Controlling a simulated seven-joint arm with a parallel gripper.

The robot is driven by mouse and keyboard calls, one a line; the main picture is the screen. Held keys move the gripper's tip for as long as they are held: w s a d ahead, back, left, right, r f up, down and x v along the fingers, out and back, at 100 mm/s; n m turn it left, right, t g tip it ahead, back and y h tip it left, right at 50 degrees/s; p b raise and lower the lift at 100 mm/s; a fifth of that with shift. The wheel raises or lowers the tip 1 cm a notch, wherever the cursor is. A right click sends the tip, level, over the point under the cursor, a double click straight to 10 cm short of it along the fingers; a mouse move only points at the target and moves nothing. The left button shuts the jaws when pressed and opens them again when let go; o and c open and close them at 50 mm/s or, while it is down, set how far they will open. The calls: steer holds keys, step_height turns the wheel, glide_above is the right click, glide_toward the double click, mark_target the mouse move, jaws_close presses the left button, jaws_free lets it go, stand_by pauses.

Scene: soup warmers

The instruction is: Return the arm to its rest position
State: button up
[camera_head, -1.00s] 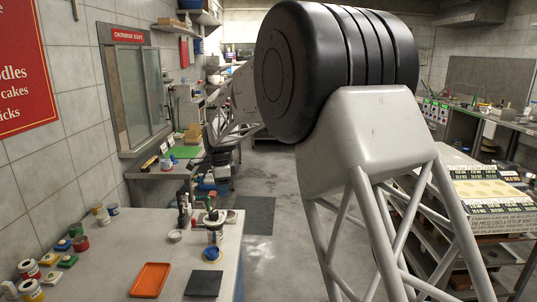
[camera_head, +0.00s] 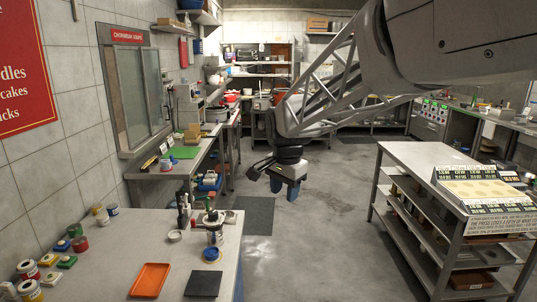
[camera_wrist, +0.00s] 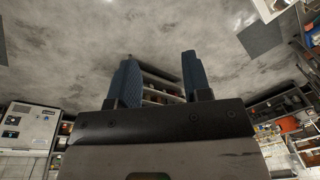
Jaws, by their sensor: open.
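My gripper (camera_head: 284,187) hangs in the air over the open floor, beyond the far right corner of the near table, with its fingers pointing down. In the wrist view its two blue fingers (camera_wrist: 157,75) stand apart with nothing between them. Behind them, in the background, are shelves with items. My arm reaches in from the upper right of the head view, folded with its lattice link slanting down to the gripper. The gripper touches nothing.
The near table (camera_head: 120,237) holds an orange tray (camera_head: 151,280), a dark square plate (camera_head: 204,283) and several cans and jars. A shelf cart (camera_head: 408,156) stands at the right with a printed box (camera_head: 485,190) on top. The floor (camera_head: 310,235) between is clear.

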steer(key=s+d+f+n, duration=0.2)
steer(key=s+d, duration=0.2)
steer(key=s, duration=0.7)
steer(key=s+d+f+n, duration=0.2)
steer(key=s+d, duration=0.3)
steer(key=s, duration=0.6)
steer(key=s+d+f+n+t, duration=0.1)
steer(key=s+d+n, duration=0.3)
steer(key=s, duration=0.7)
steer(key=shift+d+f, duration=0.5)
steer(key=shift+d, duration=0.15)
